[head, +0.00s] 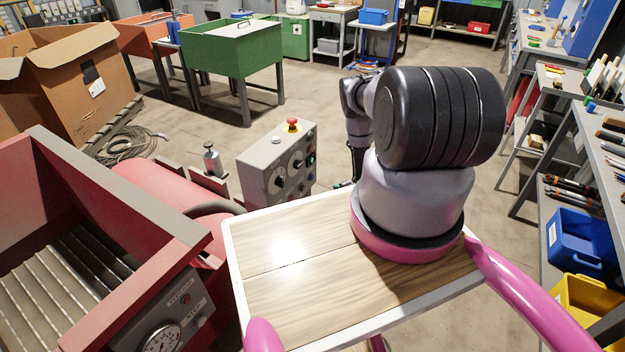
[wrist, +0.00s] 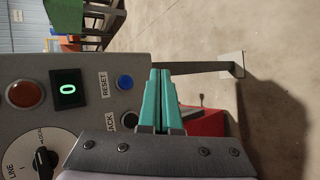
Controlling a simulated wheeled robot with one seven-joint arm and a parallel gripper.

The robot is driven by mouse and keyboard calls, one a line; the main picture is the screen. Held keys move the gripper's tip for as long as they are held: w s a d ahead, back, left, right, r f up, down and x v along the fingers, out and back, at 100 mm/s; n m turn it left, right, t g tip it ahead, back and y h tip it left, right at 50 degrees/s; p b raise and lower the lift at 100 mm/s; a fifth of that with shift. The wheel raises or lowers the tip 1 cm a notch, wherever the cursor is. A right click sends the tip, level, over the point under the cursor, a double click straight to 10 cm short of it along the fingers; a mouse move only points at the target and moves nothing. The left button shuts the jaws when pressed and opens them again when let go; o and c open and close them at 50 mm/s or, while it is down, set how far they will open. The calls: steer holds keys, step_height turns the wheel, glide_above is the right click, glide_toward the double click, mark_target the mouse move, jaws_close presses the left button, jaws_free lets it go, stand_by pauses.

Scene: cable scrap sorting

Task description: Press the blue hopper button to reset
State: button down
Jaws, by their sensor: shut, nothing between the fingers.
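A blue button (wrist: 124,82) labelled RESET sits on the grey control panel (wrist: 90,75) in the wrist view. My gripper (wrist: 160,72) has teal fingers that are shut together with nothing between them. Its fingertips show just right of the blue button, apart from it in the picture; their distance from the panel face is hard to tell. In the head view the grey control box (head: 262,165) stands left of my arm, with a red button on top. The blue button cannot be made out there.
A green display (wrist: 69,88) reading 0, an orange-red lamp (wrist: 25,94), a dark button (wrist: 129,120) and a rotary knob (wrist: 44,158) share the panel. In the head view a red hopper (head: 125,205) fills the left, and a shelf (head: 590,150) stands right.

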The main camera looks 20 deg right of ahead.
steer(key=w+a, duration=0.5)
steer(key=w, duration=0.1)
steer(key=shift+w+a, duration=0.15)
steer(key=shift+w, duration=0.2)
steer(key=shift+w+a, duration=0.1)
stand_by(1.9)
steer(key=shift+w+a, duration=0.15)
steer(key=shift+w, duration=0.05)
steer(key=shift+w+a, duration=0.3)
steer(key=shift+w, duration=0.1)
stand_by(0.7)
stand_by(0.3)
steer(key=shift+s+d, duration=0.5)
steer(key=shift+s, duration=0.2)
steer(key=shift+s+d, duration=0.8)
steer(key=shift+s, duration=0.2)
steer(key=shift+s+d, duration=0.75)
steer(key=shift+s, duration=0.25)
